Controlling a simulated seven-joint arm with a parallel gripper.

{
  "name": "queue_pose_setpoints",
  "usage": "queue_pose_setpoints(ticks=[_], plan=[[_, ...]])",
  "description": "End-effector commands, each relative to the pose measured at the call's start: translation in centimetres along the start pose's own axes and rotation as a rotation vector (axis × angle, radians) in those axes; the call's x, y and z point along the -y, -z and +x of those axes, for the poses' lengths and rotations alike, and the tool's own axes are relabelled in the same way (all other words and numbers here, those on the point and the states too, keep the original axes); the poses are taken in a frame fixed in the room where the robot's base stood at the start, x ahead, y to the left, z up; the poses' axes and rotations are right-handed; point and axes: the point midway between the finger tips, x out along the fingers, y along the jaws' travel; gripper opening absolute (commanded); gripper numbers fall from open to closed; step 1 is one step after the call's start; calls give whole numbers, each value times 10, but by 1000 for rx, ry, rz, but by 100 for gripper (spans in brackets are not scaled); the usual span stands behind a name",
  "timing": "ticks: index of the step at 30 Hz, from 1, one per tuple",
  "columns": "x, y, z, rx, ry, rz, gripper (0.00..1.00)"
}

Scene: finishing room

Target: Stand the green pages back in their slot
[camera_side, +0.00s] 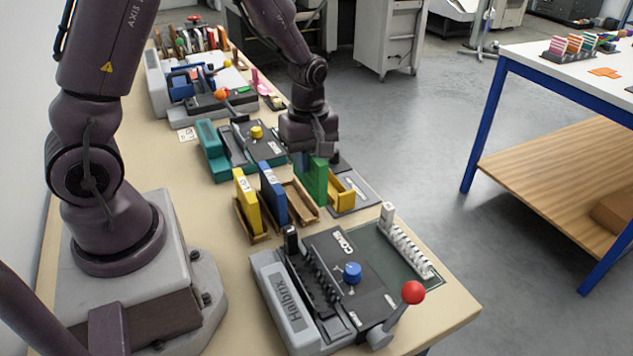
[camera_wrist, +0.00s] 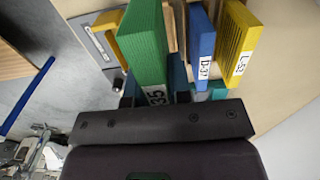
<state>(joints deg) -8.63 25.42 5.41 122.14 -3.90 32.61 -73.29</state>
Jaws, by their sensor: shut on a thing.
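The green pages (camera_side: 314,182) are an upright thick slab in my gripper (camera_side: 309,152), which is shut on their upper end. In the wrist view, the green pages (camera_wrist: 146,45) extend away from my gripper (camera_wrist: 155,90), with a white label partly showing "35". An empty wooden slot (camera_side: 300,200) stands just left of the green pages in the side view, beside the blue pages (camera_side: 272,192). The blue pages and the yellow pages (camera_side: 247,202) stand upright in wooden slots. I cannot tell whether the lower edge of the green pages touches anything.
A yellow holder (camera_side: 342,188) on a grey plate is close right of the green pages. A binding machine (camera_side: 335,285) with a red-knobbed lever stands in front. A teal punch (camera_side: 212,150) and another machine (camera_side: 185,92) are behind. The bench's right edge is near.

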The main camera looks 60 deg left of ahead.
Motion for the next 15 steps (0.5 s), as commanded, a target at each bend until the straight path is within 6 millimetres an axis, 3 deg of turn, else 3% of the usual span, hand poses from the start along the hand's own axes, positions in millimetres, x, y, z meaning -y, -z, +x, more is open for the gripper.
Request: queue_pose_setpoints(ticks=[1,3,6,15], plan=[[0,18,6,1,1,-9,0],[0,36,11,2,0,-7,0],[0,52,16,3,-1,-3,0],[1,62,33,5,1,3,0]])
